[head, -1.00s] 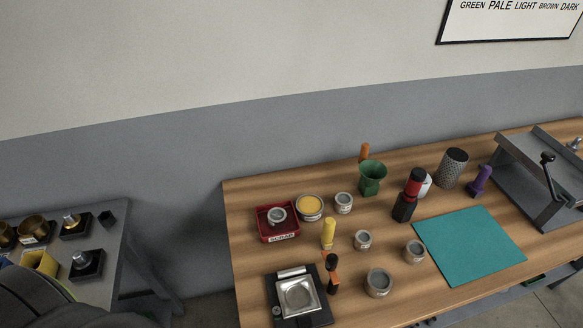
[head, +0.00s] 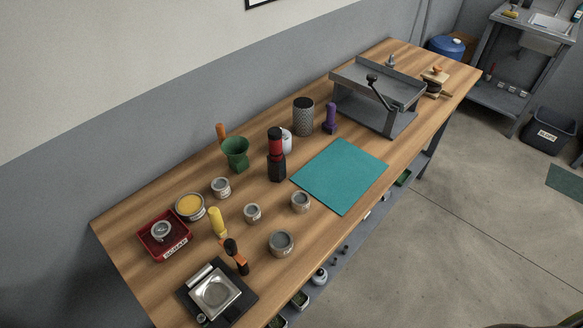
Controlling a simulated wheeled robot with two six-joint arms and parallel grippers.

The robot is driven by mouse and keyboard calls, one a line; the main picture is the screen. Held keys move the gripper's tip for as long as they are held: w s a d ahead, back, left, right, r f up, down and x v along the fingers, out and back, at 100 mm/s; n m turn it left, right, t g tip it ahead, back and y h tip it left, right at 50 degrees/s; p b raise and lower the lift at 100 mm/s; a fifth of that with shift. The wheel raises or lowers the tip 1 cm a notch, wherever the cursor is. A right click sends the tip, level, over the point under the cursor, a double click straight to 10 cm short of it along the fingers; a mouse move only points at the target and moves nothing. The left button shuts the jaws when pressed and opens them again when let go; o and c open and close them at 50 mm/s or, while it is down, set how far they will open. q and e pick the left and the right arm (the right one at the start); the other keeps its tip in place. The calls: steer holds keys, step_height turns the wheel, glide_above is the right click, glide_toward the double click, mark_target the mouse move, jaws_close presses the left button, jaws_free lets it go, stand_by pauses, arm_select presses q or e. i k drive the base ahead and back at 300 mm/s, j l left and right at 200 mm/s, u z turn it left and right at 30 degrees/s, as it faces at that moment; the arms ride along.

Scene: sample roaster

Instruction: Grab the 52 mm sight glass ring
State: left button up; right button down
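Several grey ring-like or cup-like pieces with pale labels stand on the wooden bench (head: 330,240) in the head view. One ring piece (head: 220,188) is near the green funnel cup, a smaller one (head: 252,213) is in the middle, one (head: 300,202) is beside the teal mat, and a larger one (head: 281,243) is nearer the front. Another ring (head: 161,231) lies in the red scrap tray (head: 180,250). The labels are too small to read, so I cannot tell which is 52 mm. Neither of my grippers is in view.
A yellow-filled tin (head: 190,206), yellow-handled tool (head: 217,222), orange-handled brush (head: 236,257), scale (head: 215,293), green cup (head: 236,155) and red-black grinder (head: 275,155) crowd the left half. The teal mat (head: 340,175) is bare. A grey metal machine (head: 375,95) stands beyond it.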

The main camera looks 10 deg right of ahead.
mark_target(300, 199)
steer(key=u, duration=0.45)
steer(key=l+u, duration=0.45)
steer(key=l, duration=0.15)
steer(key=l+u, duration=0.4)
steer(key=l, duration=0.25)
steer(key=k+l+u, duration=0.15)
steer(key=l+u, duration=0.3)
steer(key=l, duration=0.15)
